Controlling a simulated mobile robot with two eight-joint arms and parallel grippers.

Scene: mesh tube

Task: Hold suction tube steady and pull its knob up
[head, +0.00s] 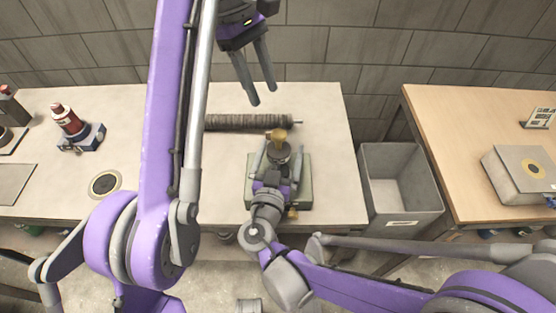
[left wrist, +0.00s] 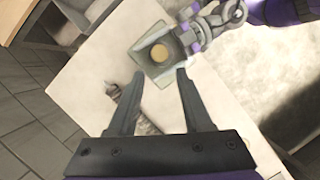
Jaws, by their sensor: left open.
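The suction tube's brass knob (head: 279,135) stands upright over a grey-green square base (head: 301,200) on the light table; the base (left wrist: 147,52) and round knob (left wrist: 160,52) also show in the left wrist view. My left gripper (head: 262,96) is open and empty, high behind and left of the knob; in the left wrist view its spread fingers (left wrist: 160,72) point toward the base. My right gripper (head: 279,161) is at the tube's body just below the knob, one finger on each side. Its wrist hides much of the tube, and whether the fingers press it is unclear.
A dark ribbed roll (head: 250,122) lies behind the base. A red-topped device (head: 68,122) and a round black disc (head: 104,184) are at the left. A grey bin (head: 402,207) stands between this table and a wooden table (head: 455,135) at the right.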

